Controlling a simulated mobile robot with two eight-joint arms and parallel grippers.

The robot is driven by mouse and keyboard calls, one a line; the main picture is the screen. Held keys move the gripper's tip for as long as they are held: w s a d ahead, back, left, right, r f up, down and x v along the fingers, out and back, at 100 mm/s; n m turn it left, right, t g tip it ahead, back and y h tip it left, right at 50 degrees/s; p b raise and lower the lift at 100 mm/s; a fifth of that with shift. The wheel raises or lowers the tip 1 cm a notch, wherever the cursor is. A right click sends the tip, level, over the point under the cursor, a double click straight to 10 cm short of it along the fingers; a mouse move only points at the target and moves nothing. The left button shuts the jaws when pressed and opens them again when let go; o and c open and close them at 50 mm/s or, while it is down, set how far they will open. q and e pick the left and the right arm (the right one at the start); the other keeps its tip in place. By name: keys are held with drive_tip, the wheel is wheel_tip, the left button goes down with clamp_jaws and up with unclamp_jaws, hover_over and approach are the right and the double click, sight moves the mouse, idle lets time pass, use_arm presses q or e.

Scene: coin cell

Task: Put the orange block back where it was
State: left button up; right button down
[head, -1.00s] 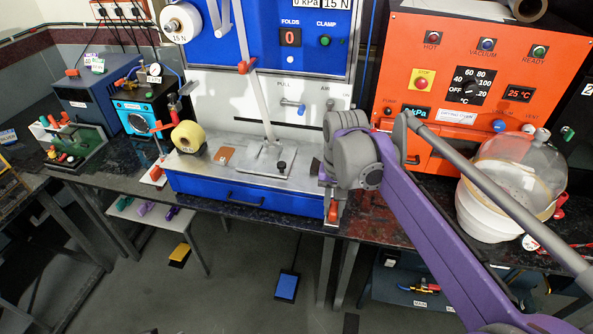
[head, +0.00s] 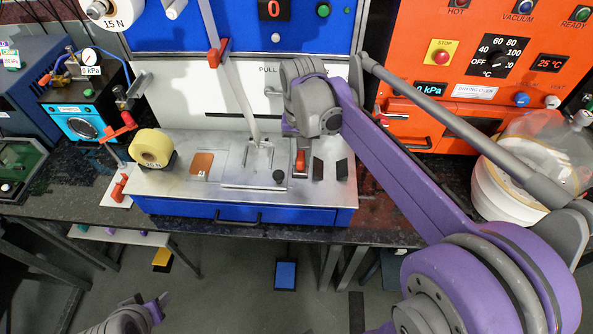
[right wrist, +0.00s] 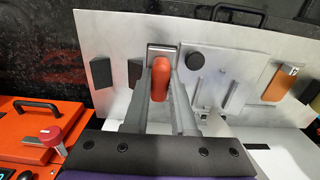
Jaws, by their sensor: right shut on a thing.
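The orange block (head: 300,161), red-orange with a rounded end, is over the steel deck (head: 270,185) of the blue machine. It stands between the black knob (head: 278,176) and two dark pads. In the right wrist view the block (right wrist: 160,78) sits between the long grey fingers of my right gripper (right wrist: 161,95), which is shut on it. A small silver piece (right wrist: 162,50) shows just beyond the block. Whether the block touches the deck is unclear. My left gripper (head: 158,305) is low at the left, away from the bench; its jaw gap is unclear.
Dark pads (head: 342,170) lie right of the block. A copper-coloured patch (head: 202,164) and a yellow roll (head: 152,148) are to its left. A slanted lever (head: 232,85) rises behind the deck. The orange oven (head: 470,70) and white vessel (head: 500,190) stand right.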

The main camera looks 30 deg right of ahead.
wheel_tip(320, 180, down, 3)
drive_tip(key=shift+s+r, duration=0.15)
drive_tip(key=shift+r, duration=0.05)
drive_tip(key=shift+f, duration=2.2)
drive_tip(key=shift+f, duration=0.2)
drive_tip(key=c, duration=0.7)
unclamp_jaws()
drive_tip(key=shift+c, duration=0.2)
drive_tip(key=shift+r, duration=0.1)
